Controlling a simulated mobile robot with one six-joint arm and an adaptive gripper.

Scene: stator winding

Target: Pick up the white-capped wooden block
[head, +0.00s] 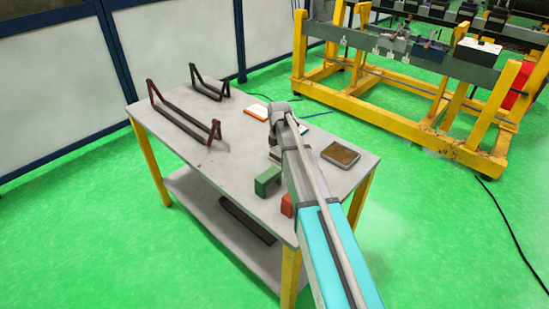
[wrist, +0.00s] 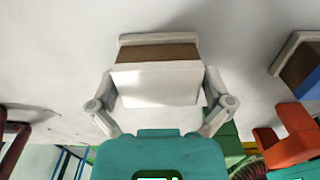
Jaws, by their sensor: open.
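The white-capped wooden block (wrist: 157,54) fills the middle of the wrist view, with a white near face, a brown wooden middle and a white far edge. My gripper (wrist: 160,82) is open, with one finger on each side of the block. I cannot tell whether the fingers touch it. In the head view a small part of the block (head: 275,155) shows on the grey table, left of my arm. My arm hides the rest of it and my fingers there.
On the table (head: 200,165) are a green block (head: 268,180), a red-orange block (head: 287,205), a brown tray (head: 341,154) right of my arm, and an orange-white item (head: 257,112). Dark brackets (head: 185,110) stand at left. A yellow frame (head: 420,120) stands behind.

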